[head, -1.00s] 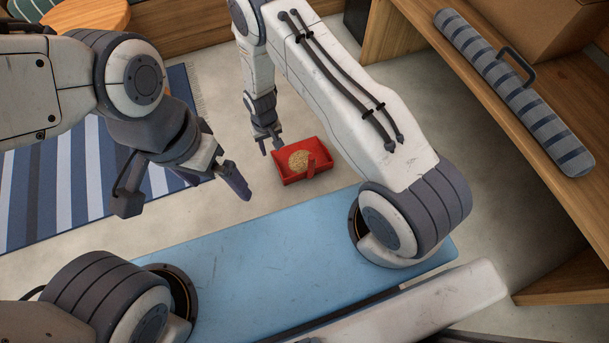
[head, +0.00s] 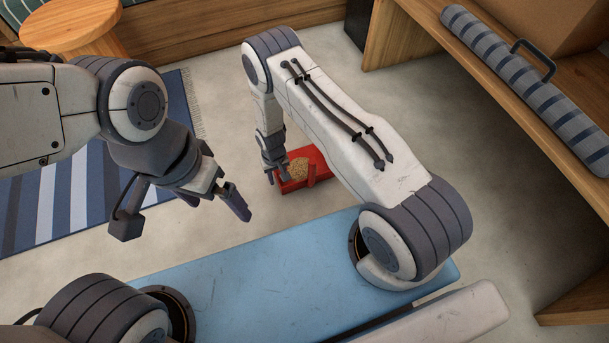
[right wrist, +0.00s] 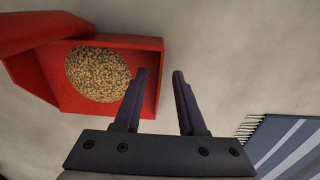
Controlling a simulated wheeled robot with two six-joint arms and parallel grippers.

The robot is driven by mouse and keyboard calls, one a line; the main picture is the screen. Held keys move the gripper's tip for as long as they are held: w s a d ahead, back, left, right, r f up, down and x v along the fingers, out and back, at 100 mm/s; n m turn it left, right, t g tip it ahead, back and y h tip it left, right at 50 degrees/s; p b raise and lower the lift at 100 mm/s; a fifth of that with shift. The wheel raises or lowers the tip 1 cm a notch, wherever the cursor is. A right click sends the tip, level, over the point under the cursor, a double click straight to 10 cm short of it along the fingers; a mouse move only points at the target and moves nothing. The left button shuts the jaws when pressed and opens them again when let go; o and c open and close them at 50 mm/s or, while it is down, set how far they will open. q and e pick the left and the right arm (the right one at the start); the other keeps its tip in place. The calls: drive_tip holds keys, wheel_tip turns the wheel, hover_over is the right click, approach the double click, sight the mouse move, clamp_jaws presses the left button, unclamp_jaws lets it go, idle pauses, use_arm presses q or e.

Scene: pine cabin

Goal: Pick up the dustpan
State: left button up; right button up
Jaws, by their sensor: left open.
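The red dustpan (head: 317,160) lies on the floor beyond the blue surface, with a pile of tan grains (head: 298,169) in it. My right gripper (head: 277,178) is down at the dustpan's left side and hides part of it. In the right wrist view the dustpan (right wrist: 60,88) fills the upper left, with the grain pile (right wrist: 97,75) inside. There my right gripper (right wrist: 161,75) is open, one finger over the pan's inside and the other outside its side wall. Whether either finger touches the wall is unclear. My left gripper (head: 182,215) is open and empty, well left of the dustpan.
A blue striped rug (head: 75,195) lies at the left; its fringed edge (right wrist: 250,128) shows in the right wrist view. A wooden bench (head: 480,90) with a striped roll (head: 530,85) stands at the right. A round wooden stool (head: 72,28) is at the back left. Floor around the dustpan is clear.

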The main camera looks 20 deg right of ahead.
wheel_tip(320, 180, down, 3)
drive_tip(key=shift+r+b, duration=0.2)
drive_tip(key=shift+b, duration=0.25)
drive_tip(key=shift+r, duration=0.15)
clamp_jaws()
idle(0.8)
